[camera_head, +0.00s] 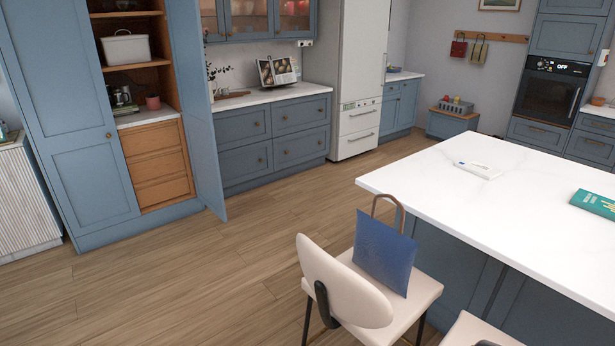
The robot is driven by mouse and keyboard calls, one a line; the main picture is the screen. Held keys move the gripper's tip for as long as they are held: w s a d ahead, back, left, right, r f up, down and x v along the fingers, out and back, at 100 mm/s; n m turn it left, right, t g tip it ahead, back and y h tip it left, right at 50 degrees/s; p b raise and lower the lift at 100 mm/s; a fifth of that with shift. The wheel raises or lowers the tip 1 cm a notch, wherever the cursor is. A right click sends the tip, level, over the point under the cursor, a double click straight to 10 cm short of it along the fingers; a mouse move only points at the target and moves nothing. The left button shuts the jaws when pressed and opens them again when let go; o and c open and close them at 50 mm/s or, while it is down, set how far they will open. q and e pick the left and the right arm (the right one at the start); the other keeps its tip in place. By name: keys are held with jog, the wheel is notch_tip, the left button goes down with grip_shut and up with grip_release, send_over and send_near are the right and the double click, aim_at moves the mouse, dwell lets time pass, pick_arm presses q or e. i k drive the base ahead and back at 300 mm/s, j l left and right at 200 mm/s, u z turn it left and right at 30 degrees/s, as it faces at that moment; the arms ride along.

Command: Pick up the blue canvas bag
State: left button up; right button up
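The blue canvas bag (384,252) stands upright on the seat of a cream chair in the head view, right of centre and low in the picture. Its brown handle (388,198) loops up above the bag, beside the near corner of the white island top. Neither of my grippers shows in the head view.
The cream chair (342,280) stands against the white-topped island (540,225), with a second chair (478,333) beside it at the bottom edge. A tall cupboard door (197,110) stands open at the left. The wooden floor (180,285) left of the chair is clear.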

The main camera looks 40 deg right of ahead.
aim_at(384, 252)
jog(key=i+z, duration=0.25)
jog(key=i, duration=0.2)
jog(key=i+j+z, duration=0.1)
jog(key=i+z, duration=0.15)
jog(key=i, duration=0.2)
jog(key=i+j+z, duration=0.25)
jog(key=i, duration=0.2)
jog(key=i+j+z, duration=0.25)
jog(key=i, duration=0.2)
jog(key=i+z, duration=0.2)
jog(key=z, duration=0.3)
jog(key=i+j+z, duration=0.15)
jog(key=z, duration=0.35)
jog(key=i+j+z, duration=0.25)
jog(key=z, duration=0.25)
jog(key=i+j+z, duration=0.1)
jog(key=j+z, duration=0.15)
jog(key=z, duration=0.25)
jog(key=i+j+z, duration=0.1)
jog(key=j+z, duration=0.2)
jog(key=z, duration=0.2)
